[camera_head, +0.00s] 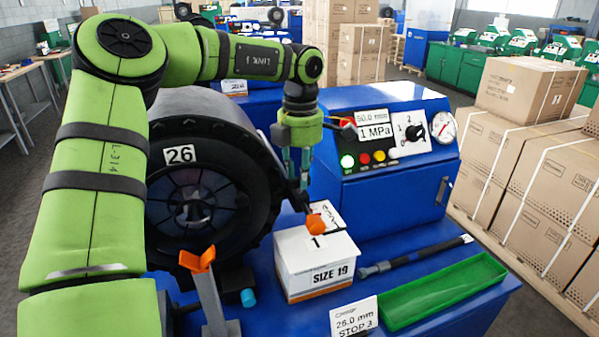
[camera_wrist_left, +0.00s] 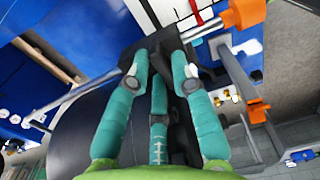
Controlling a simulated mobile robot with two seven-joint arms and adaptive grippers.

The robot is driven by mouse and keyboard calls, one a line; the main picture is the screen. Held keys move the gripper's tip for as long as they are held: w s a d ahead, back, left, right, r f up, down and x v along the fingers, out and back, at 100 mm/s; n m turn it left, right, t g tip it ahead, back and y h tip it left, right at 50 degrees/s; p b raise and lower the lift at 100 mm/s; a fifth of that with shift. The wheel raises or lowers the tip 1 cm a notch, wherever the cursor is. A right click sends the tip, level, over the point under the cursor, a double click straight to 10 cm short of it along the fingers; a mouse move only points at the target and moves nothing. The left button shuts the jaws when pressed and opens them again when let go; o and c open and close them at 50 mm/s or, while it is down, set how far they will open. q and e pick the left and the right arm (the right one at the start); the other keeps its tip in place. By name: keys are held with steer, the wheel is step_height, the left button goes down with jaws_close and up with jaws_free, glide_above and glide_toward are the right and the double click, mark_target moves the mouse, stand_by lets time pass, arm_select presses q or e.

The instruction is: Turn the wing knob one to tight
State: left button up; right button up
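An orange knob (camera_head: 315,219) sits above the white box in the head view, beside a small "1" marking (camera_head: 317,242); an orange end piece also shows at the top right of the wrist view (camera_wrist_left: 243,14). A second orange winged piece (camera_head: 197,260) stands on a grey post at the front left. My left gripper (camera_head: 294,188) points down just above and left of the first orange knob. In the wrist view its teal fingers stand around a black part on a metal rod (camera_wrist_left: 92,89); contact is unclear. My right gripper is not in view.
A white "SIZE 19" box (camera_head: 315,265) is under the gripper. A blue control box (camera_head: 390,190) with a black selector knob (camera_head: 414,131) stands behind right. A green tray (camera_head: 445,291) and a dark bar (camera_head: 415,256) lie right.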

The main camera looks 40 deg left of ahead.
arm_select(q)
steer(key=shift+o, duration=0.4)
steer(key=shift+w, duration=0.1)
step_height(320, 180, up, 12)
stand_by(0.3)
stand_by(0.4)
